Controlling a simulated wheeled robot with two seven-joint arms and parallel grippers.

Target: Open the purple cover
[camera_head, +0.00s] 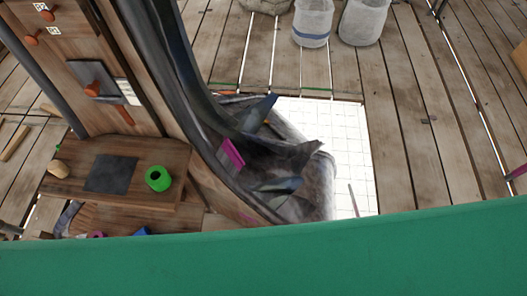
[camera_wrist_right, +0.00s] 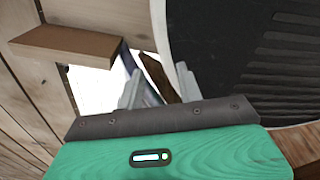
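A small magenta-purple panel (camera_head: 231,155) shows on the dark curved structure in the middle of the head view. It may be the purple cover; it looks closed flat, but I cannot be sure. My right gripper (camera_wrist_right: 159,88) shows in its wrist view with its two grey fingers apart and nothing clearly between them. A large dark round ribbed thing (camera_wrist_right: 225,60) stands just beyond and right of the fingers. No purple cover can be made out in the wrist view. My left gripper is not in view.
A wooden bench (camera_head: 70,185) holds a green ring (camera_head: 158,178) and a dark square plate (camera_head: 111,174). A white grid panel (camera_head: 347,140) lies on the plank floor behind the structure. Two pale buckets (camera_head: 313,22) stand at the back. A brown board (camera_wrist_right: 65,42) juts out left of the right gripper.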

